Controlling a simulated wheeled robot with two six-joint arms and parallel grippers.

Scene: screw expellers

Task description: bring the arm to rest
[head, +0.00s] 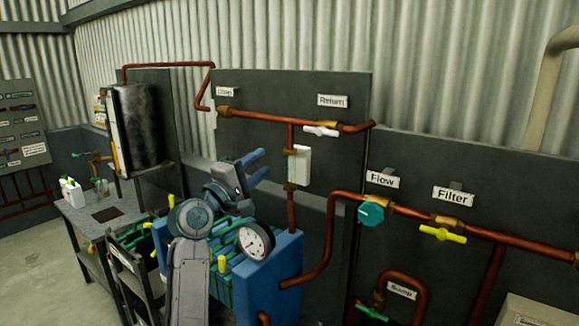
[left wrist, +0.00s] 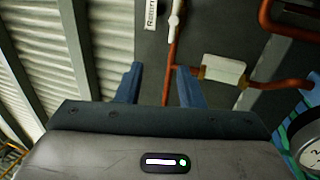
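My left gripper (head: 254,168) is raised in the middle of the head view, in front of the dark panel with the copper pipes. Its two blue fingers are apart, with nothing between them. In the left wrist view the open fingers (left wrist: 160,88) point toward the panel, with a copper pipe and a white box (left wrist: 222,69) beyond them. The white box also shows just right of the gripper in the head view (head: 299,166). My right gripper is in neither view.
A blue machine (head: 272,287) with a round gauge (head: 256,242) stands close below the gripper. The Flow valve's teal knob (head: 371,214) and the Filter valve's yellow handle (head: 442,234) are on the right. A grey table (head: 84,215) with a white jug (head: 71,192) stands at the left.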

